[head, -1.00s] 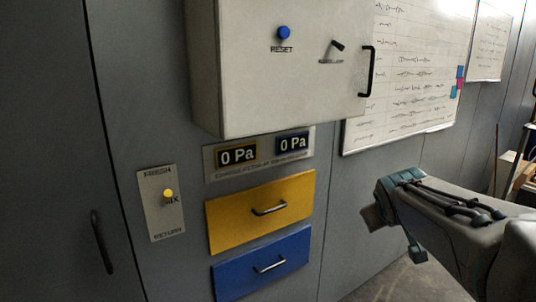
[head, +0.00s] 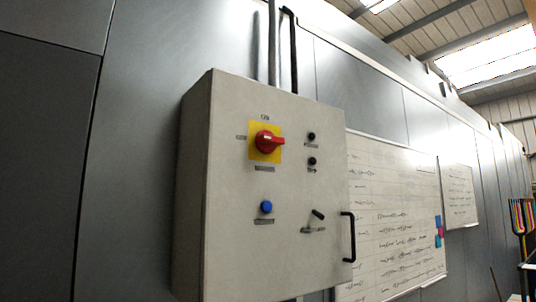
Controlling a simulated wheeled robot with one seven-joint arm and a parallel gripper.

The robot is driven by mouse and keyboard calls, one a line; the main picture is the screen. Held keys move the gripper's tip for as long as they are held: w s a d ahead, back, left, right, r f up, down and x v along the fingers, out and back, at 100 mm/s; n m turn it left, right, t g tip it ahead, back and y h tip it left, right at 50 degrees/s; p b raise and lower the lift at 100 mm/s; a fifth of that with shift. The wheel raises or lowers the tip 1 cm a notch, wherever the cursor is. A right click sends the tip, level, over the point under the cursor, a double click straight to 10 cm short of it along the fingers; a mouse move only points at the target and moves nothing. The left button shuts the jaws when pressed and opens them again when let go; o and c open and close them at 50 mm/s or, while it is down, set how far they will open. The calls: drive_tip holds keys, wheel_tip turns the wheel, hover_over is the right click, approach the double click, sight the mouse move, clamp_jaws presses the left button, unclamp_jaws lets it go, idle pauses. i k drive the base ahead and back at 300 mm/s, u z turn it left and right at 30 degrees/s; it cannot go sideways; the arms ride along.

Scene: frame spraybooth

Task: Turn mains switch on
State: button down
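The mains switch (head: 268,142) is a red rotary handle on a yellow square plate, on the upper left of the front of a grey control box (head: 230,215). Its handle lies about level, its tip to the right. Small labels sit above, left of and below the plate, too small to read surely. My gripper is not in view now, so its opening is hidden.
On the box are a blue button (head: 266,207), two black knobs (head: 311,136), a small black lever (head: 318,214) and a black door handle (head: 348,237) at the right edge. Whiteboards (head: 400,215) hang to the right. Conduits (head: 291,50) rise above the box.

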sight(266, 142)
drive_tip(key=z, duration=0.55)
drive_tip(key=k, duration=1.3)
drive_tip(key=z, duration=0.55)
drive_tip(key=i, duration=0.95)
drive_tip(key=u, duration=1)
drive_tip(key=i, duration=0.9)
drive_tip(key=u, duration=0.6)
